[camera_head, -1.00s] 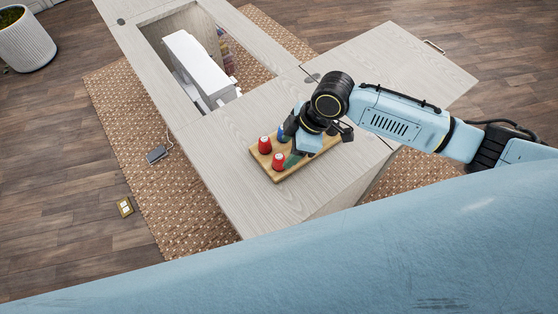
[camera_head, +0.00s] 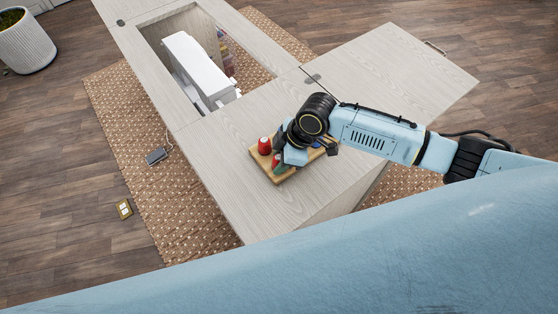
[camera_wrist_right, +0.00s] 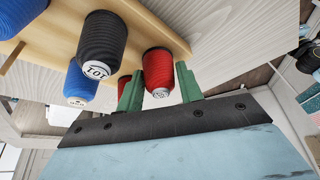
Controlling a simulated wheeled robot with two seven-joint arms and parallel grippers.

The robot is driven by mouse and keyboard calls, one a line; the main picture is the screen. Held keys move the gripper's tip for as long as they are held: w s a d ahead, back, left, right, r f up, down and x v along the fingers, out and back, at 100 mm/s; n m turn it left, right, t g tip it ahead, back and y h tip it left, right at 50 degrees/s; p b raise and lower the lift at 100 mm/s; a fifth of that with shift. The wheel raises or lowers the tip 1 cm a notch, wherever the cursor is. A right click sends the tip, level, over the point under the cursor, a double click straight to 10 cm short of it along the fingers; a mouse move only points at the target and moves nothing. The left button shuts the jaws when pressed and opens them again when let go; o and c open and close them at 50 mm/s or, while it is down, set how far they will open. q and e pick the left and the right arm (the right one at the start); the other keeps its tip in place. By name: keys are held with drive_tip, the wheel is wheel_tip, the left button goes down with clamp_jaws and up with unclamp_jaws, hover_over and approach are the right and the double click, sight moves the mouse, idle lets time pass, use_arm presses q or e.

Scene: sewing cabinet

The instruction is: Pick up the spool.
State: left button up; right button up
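A wooden board (camera_head: 286,177) on the cabinet top carries several upright spools. In the head view one red spool (camera_head: 264,145) stands clear, and a second red spool (camera_head: 276,160) is partly hidden by my right gripper (camera_head: 281,167). In the right wrist view a red spool (camera_wrist_right: 158,68) shows between the two green fingers of my right gripper (camera_wrist_right: 160,84), which are apart. I cannot tell whether either finger touches it. Another red spool (camera_wrist_right: 123,84) is partly behind one finger. My left gripper is not in view.
In the right wrist view a black spool (camera_wrist_right: 102,44) and a blue spool (camera_wrist_right: 79,84) stand close to the gripper. A white sewing machine (camera_head: 196,65) sits in the cabinet opening. The pale cabinet top (camera_head: 220,150) is bare left of the board.

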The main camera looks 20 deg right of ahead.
drive_tip(key=c, duration=0.5)
drive_tip(key=shift+o, duration=0.2)
wheel_tip(320, 180, up, 10)
drive_tip(key=p, duration=0.1)
